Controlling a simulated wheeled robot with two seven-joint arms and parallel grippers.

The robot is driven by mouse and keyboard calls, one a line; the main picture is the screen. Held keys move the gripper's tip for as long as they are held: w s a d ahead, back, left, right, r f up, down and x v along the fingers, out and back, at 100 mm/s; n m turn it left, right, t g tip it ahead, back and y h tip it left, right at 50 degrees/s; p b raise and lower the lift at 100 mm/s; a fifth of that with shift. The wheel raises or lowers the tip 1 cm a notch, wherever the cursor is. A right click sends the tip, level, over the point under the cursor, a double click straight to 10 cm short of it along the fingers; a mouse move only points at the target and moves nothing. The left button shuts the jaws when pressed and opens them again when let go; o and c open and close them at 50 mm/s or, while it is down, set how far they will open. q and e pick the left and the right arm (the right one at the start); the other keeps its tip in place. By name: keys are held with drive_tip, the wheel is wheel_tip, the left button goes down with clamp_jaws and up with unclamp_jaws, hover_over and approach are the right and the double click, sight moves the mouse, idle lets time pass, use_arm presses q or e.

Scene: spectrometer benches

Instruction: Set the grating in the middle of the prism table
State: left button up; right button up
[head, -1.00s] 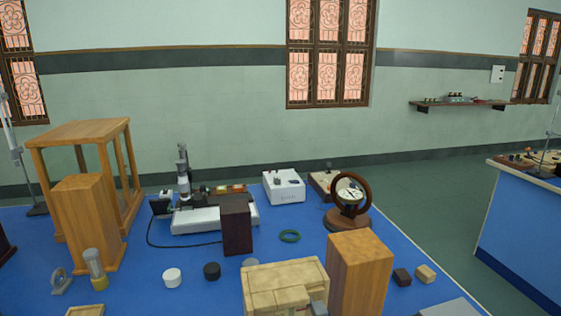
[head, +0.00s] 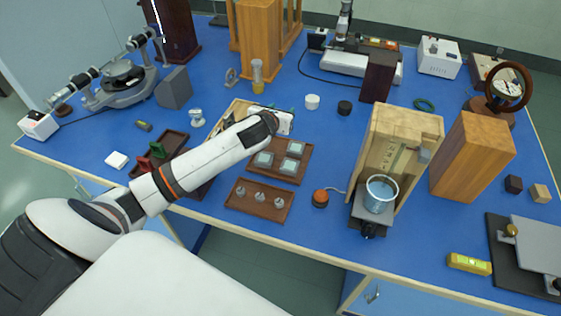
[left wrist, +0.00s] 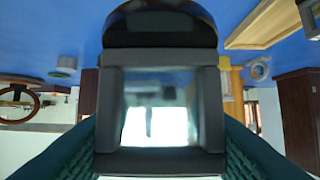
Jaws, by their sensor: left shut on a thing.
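The spectrometer stands at the far left of the blue bench in the head view, and its round dark prism table (head: 124,75) sits between the two telescope tubes. Nothing stands clearly on it. My left gripper (head: 279,117) is over the middle of the bench, well to the right of the spectrometer. In the left wrist view its green pads (left wrist: 155,135) are shut on the grating (left wrist: 211,110), a clear plate in a dark frame. The grating is mostly hidden by my wrist in the head view. My right gripper is not in view.
A grey block (head: 174,87) stands right of the spectrometer. A tray of square plates (head: 262,173) and a tray of small metal parts (head: 237,203) lie near my arm. A tall wooden box (head: 471,160) and a glass beaker (head: 381,195) stand to the right.

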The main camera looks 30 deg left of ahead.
use_arm(q)
drive_tip(key=a+f, duration=0.1)
drive_tip(key=a, duration=0.1)
hover_over(277, 144)
wheel_tip(277, 144, down, 5)
drive_tip(key=shift+r, duration=0.15)
drive_tip(key=shift+f, duration=0.35)
wheel_tip(277, 144, down, 4)
drive_tip(key=shift+r+b, duration=0.15)
drive_tip(key=shift+b, duration=0.15)
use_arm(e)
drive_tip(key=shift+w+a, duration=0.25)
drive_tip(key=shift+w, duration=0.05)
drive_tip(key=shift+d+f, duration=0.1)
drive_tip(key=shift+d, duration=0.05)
use_arm(q)
drive_tip(key=o, duration=1)
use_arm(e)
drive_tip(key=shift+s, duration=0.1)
